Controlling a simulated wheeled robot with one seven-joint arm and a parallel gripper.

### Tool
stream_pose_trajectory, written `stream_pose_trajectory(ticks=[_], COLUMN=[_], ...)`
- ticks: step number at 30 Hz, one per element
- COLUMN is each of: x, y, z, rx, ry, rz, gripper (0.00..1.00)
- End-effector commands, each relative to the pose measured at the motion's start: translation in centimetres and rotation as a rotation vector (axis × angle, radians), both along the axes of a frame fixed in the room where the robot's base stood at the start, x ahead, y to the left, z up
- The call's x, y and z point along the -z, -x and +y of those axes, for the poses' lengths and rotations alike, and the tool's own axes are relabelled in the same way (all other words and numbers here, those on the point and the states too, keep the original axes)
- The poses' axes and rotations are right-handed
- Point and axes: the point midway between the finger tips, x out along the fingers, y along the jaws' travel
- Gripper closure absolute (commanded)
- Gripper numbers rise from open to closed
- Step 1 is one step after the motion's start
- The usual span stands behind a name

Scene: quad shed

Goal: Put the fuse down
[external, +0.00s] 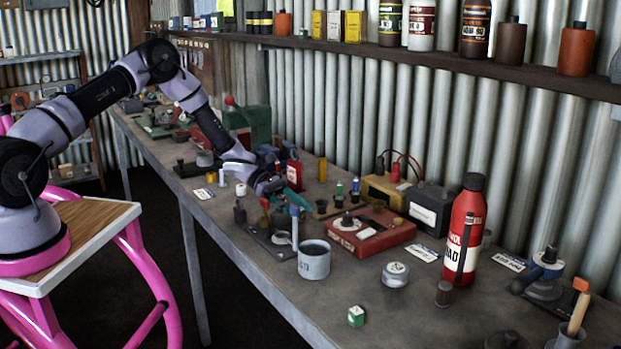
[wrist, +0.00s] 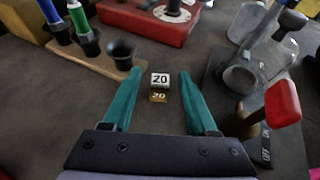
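The fuse (wrist: 159,87) is a small block with a white face and a gold face, both marked "20". In the wrist view it is between the fingertips, with a gap on each side. It looks to be at the bench top; whether it touches is hard to tell. My gripper (wrist: 159,78) is open, its two teal fingers apart and pointing down at the bench. In the external view my gripper (external: 296,196) is low over the bench, and I cannot make out the fuse there.
A wooden rack of black cups (wrist: 123,50) stands left of the fingers, holding blue and green pieces; its nearest cup is empty. A red-handled switch (wrist: 283,103) is close on the right. A grey mug (external: 313,260) and red tester (external: 370,232) stand nearby.

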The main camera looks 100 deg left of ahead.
Motion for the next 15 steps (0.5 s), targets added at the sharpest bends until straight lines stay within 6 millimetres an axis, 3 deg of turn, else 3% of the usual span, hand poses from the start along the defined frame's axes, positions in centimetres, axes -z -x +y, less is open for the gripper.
stream_pose_trajectory(ticks=[7, 15], x=[-0.4, -2.1], y=[0.1, 4.2], z=[0.1, 1.8], rx=[-0.001, -0.004], ry=[-0.001, -0.002], rz=[-0.001, 0.000], gripper=[0.41, 0.41])
